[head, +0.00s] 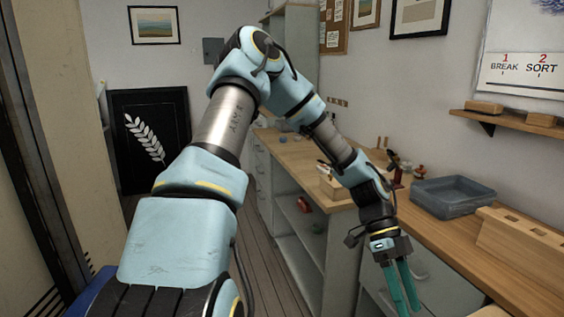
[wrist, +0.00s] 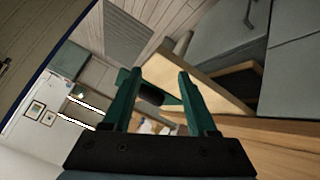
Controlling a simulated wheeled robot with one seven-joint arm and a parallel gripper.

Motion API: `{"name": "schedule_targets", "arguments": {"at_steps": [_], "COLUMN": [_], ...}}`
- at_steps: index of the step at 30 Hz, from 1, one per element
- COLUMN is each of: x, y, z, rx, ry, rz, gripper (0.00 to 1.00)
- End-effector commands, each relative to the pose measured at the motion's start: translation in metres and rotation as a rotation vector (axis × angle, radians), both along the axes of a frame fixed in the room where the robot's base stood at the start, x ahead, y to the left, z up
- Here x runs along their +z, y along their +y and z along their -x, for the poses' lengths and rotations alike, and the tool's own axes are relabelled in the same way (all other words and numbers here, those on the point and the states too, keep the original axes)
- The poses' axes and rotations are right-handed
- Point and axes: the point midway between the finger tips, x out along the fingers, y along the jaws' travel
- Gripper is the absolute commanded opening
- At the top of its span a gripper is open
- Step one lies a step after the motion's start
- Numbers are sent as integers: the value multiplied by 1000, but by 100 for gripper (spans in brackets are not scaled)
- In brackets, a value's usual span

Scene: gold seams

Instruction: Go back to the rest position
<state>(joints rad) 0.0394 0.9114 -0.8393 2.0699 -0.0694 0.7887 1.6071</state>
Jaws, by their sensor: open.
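My gripper (head: 403,290) hangs at the end of my blue arm, low and right of centre in the head view. Its two green fingers point down, in front of the wooden counter's drawers. In the wrist view my gripper (wrist: 157,85) shows its fingers apart, with nothing held between them. My arm rises from the lower left, bends at the top and comes down to the right.
A wooden counter (head: 455,235) runs along the right, with a blue-grey tray (head: 452,198) and a slotted wooden block (head: 525,243) on it. A wall shelf (head: 520,124) is above. Open floor (head: 265,270) lies left of the cabinets.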

Motion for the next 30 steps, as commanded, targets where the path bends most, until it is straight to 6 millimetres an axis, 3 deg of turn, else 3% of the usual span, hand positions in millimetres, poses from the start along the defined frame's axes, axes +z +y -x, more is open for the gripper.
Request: {"name": "schedule_targets", "arguments": {"at_steps": [5, 8, 15, 19, 24, 30], "x": [-7, -4, 32, 58, 81, 90], "y": [50, 92, 201, 252, 292, 306], "z": [-29, -51, -94, -103, -102, -100], "rx": [251, 489, 1229, 1635, 2008, 2157], "ry": [-98, -170, -294, -293, -237, -195], "rz": [-260, -439, -750, -811, -811, -800], "gripper": [58, 58, 58, 58, 58, 58]}}
